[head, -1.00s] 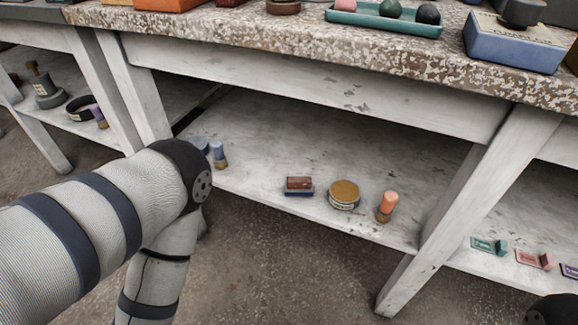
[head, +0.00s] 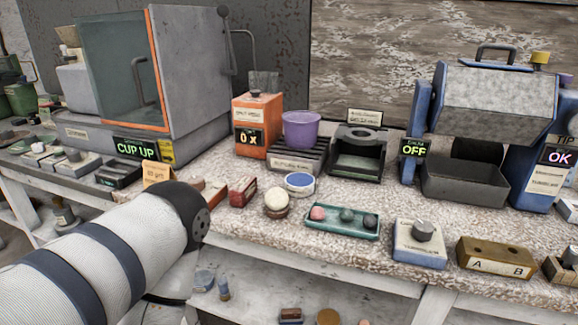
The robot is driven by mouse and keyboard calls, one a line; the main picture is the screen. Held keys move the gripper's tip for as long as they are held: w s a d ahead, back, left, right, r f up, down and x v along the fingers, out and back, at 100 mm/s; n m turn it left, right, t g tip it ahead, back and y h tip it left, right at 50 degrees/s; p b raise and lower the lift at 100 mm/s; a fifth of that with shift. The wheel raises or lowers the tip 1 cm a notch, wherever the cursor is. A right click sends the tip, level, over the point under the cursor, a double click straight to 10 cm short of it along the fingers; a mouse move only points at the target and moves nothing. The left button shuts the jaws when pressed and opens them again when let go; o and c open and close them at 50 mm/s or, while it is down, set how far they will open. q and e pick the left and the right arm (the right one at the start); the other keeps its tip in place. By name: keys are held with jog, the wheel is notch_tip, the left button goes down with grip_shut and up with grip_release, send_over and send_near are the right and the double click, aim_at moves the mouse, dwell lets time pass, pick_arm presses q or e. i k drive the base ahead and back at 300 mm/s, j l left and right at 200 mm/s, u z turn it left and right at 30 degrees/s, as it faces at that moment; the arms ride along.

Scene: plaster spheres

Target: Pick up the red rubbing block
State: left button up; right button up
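A red block (head: 242,191) with a pale label on its side lies on the speckled tabletop (head: 270,232), left of a white round tub with a blue top (head: 299,184). A second small reddish-brown block (head: 290,313) lies on a dark blue base on the lower shelf, cut by the bottom edge. I cannot tell from the view which of them is the rubbing block. My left arm comes in from the left and hides part of the table's front edge. Its gripper is out of view. My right arm and gripper are not in view.
A cream ball (head: 277,201) sits on a brown ring. A teal tray (head: 343,232) holds several balls. A blue scale-like box (head: 420,243) and a brown A/B block (head: 494,258) stand to the right. An orange machine (head: 257,125) and a purple bucket (head: 301,130) stand behind.

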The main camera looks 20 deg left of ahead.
aim_at(243, 190)
jog(key=z, duration=1.4)
jog(key=u, duration=2.25)
jog(key=j+z, duration=0.2)
jog(key=j, duration=0.5)
